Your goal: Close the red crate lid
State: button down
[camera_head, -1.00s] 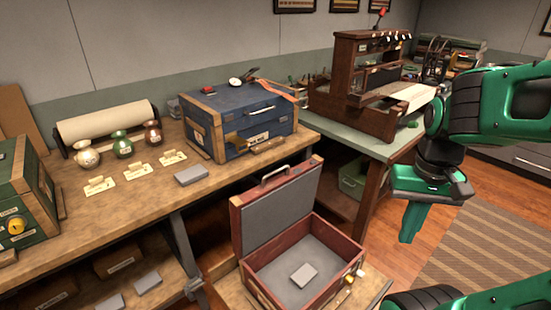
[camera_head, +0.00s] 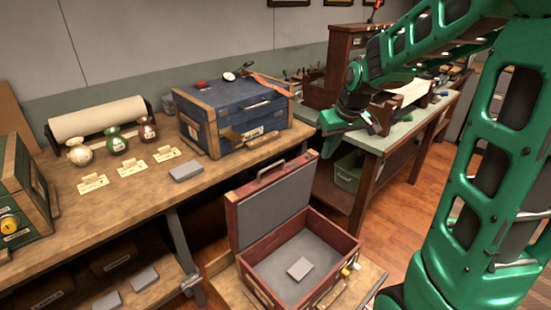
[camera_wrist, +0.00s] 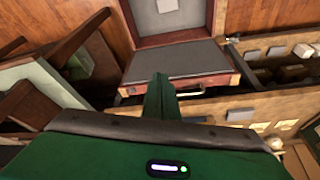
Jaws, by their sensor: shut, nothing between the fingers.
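The red crate (camera_head: 345,246) stands open on a low wooden stand. Its lid (camera_head: 272,209) is raised roughly upright, with a grey inner panel and a metal handle (camera_head: 285,168) on its top edge. A small grey block (camera_head: 299,268) lies inside. My gripper (camera_head: 330,122) is shut and empty, above and to the right of the lid's top edge, apart from it. In the wrist view, the shut green fingers (camera_wrist: 161,92) appear in front of the lid (camera_wrist: 178,63), near its handle edge. The crate's floor shows beyond it, with the grey block (camera_wrist: 167,5).
A blue chest (camera_head: 240,117) with tools on top sits on the wooden workbench behind the crate. A green table (camera_head: 405,132) with a dark wooden cabinet (camera_head: 345,60) stands at the back right. The floor right of the crate shows clear.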

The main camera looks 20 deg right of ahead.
jog(key=w+a+f+n+t+y, duration=0.15)
jog(key=w+a, duration=0.25)
jog(key=w, duration=0.4)
jog(key=w+a+f+n+t+y, duration=0.1)
jog(key=w+a+n, duration=0.25)
jog(key=w, duration=0.55)
jog(key=shift+m, duration=0.5)
jog(key=x, duration=0.3)
jog(key=s+f+x, duration=0.1)
jog(key=x, duration=0.2)
jog(key=s+x, duration=0.1)
jog(key=x, duration=0.2)
jog(key=shift+w+f, duration=0.2)
jog(key=shift+f, duration=0.15)
jog(key=shift+s+d+f, duration=0.15)
jog(key=shift+s+d, duration=0.05)
jog(key=shift+s, duration=0.25)
jog(key=shift+s+d+f, duration=0.15)
jog(key=shift+s+f, duration=0.05)
jog(key=shift+s, duration=0.2)
